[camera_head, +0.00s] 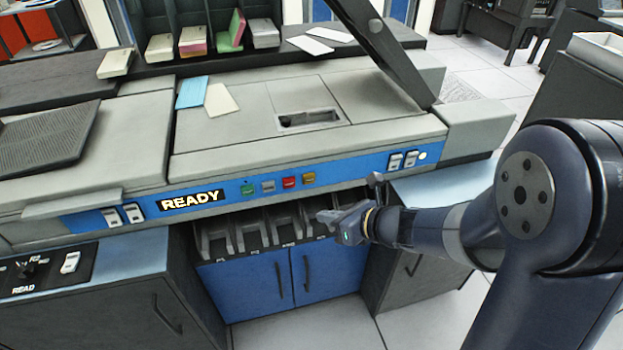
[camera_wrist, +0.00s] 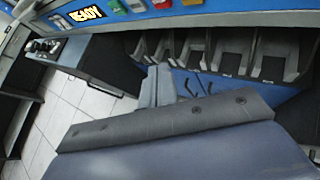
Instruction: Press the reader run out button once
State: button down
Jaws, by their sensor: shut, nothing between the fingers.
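The blue control strip on the card machine's front carries a green button (camera_head: 248,190), a grey button (camera_head: 268,186), a red button (camera_head: 289,182) and an amber button (camera_head: 309,178) in a row. Their labels are too small to read, so I cannot tell which one is reader run out. A lit READY sign (camera_head: 192,199) is left of them. My gripper (camera_head: 322,215) is shut and empty, below the strip in front of the card stackers, apart from the buttons. In the wrist view my gripper (camera_wrist: 159,82) points toward the stackers, and the green button (camera_wrist: 112,8) shows at the top edge.
White rocker switches stand at the strip's left (camera_head: 122,215) and right (camera_head: 402,160). Dark stacker pockets (camera_head: 250,232) sit under the strip, above blue cabinet doors (camera_head: 255,287). A dark-topped console with a READ knob (camera_head: 27,268) juts out at lower left.

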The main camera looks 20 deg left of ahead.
aim_at(309, 180)
jog(key=shift+w+a+p, duration=0.35)
jog(key=shift+w+a, duration=0.4)
jog(key=shift+w, duration=0.5)
jog(key=shift+w+a+p, duration=0.35)
jog(key=shift+w+a, duration=0.45)
jog(key=shift+w, duration=0.4)
jog(key=shift+w+a+p, duration=0.35)
jog(key=shift+w+a, duration=0.4)
jog(key=shift+w, duration=0.5)
jog(key=shift+w+a, duration=0.25)
jog(key=shift+w, duration=0.1)
